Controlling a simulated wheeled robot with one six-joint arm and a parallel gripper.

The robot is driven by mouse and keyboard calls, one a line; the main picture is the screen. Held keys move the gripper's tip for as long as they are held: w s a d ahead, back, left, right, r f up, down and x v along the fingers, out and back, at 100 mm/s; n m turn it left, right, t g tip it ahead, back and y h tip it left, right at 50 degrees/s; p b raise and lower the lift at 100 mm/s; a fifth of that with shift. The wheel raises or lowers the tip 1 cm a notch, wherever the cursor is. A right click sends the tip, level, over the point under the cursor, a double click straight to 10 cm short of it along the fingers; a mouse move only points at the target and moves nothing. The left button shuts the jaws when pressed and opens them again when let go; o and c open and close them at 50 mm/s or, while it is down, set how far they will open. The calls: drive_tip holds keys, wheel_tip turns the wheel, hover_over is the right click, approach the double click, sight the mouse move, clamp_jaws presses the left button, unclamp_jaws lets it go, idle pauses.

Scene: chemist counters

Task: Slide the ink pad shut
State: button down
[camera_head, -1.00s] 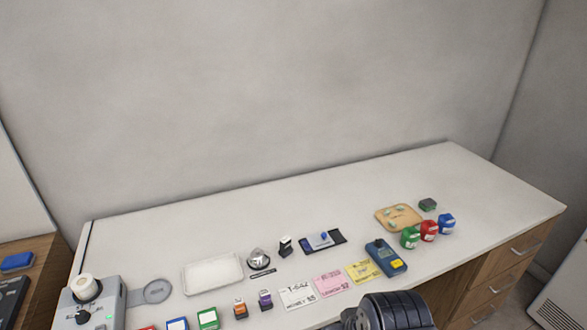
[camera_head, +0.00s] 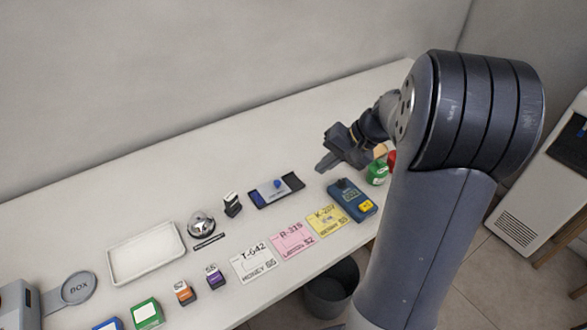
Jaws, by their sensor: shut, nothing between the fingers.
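The ink pad (camera_head: 292,181) lies on the counter as a dark, shallow tray. Its grey-blue sliding part with a blue knob (camera_head: 277,184) covers the middle, and dark parts of the tray show on both sides of it. My gripper (camera_head: 322,166) is shut and empty, above the counter to the upper right of the ink pad. It looks apart from the pad, and its fingers point left and down. My forearm hides part of the counter's right end.
A black stamp (camera_head: 232,204) and a metal bell (camera_head: 201,223) stand left of the pad. A blue device (camera_head: 351,200) and price cards, one yellow (camera_head: 327,220), lie in front. A green bottle (camera_head: 377,172) stands near my arm. The counter behind the pad is clear.

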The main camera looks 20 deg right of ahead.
drive_tip(key=w+d+f, duration=0.1)
drive_tip(key=w+d, duration=0.1)
approach(279, 186)
drive_tip(key=f, duration=0.2)
drive_tip(key=d+f+p, duration=0.1)
drive_tip(key=f, duration=0.1)
drive_tip(key=shift+w, duration=0.1)
drive_tip(key=w+a, duration=0.1)
drive_tip(key=w+a+f+p, duration=0.1)
drive_tip(key=a, duration=0.1)
drive_tip(key=shift+a+f, duration=0.1)
drive_tip(key=shift+a, duration=0.1)
